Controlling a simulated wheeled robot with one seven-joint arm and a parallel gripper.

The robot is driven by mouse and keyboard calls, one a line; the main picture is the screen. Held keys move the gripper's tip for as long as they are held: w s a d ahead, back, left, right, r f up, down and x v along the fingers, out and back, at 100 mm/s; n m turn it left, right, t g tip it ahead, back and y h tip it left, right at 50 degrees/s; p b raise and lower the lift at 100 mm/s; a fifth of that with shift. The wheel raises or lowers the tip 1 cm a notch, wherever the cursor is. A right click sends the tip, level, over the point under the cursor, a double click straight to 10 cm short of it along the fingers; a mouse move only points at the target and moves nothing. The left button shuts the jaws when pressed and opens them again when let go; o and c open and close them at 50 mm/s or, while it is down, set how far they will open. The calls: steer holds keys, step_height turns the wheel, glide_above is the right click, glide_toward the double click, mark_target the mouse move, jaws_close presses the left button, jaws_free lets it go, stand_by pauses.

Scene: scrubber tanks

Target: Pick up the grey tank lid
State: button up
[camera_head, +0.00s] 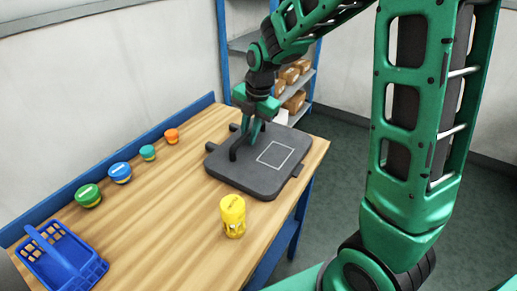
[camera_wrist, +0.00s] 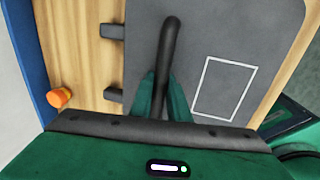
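The grey tank lid (camera_head: 278,178) lies flat on the wooden table, with a white square outline on its top and small tabs at its edges. Its dark raised bar handle (camera_head: 234,152) stands at its left part. The lid (camera_wrist: 217,35) also fills the middle of the wrist view. There the handle (camera_wrist: 169,45) runs down between the two green fingers of my gripper (camera_wrist: 163,85). My gripper (camera_head: 253,131) points down over the lid, with its fingers close against both sides of the handle. The lower part of the handle is hidden by the gripper.
An orange jar (camera_head: 172,136), a teal jar (camera_head: 148,152), a blue jar (camera_head: 120,172) and a green jar (camera_head: 88,195) line the table's back. A yellow container (camera_head: 232,215) stands in front of the lid. A blue basket (camera_head: 62,262) is at front left. A shelf (camera_head: 240,42) stands behind.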

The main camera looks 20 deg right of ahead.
jaws_close()
steer(key=shift+r, duration=0.15)
steer(key=shift+w+r, duration=0.1)
steer(key=shift+r, duration=0.25)
steer(key=r, duration=0.1)
steer(key=a+r, duration=0.1)
steer(key=r, duration=0.2)
steer(key=shift+a, duration=0.25)
steer(key=s+a+r, duration=0.1)
steer(key=a+r, duration=0.5)
steer(key=a, duration=0.4)
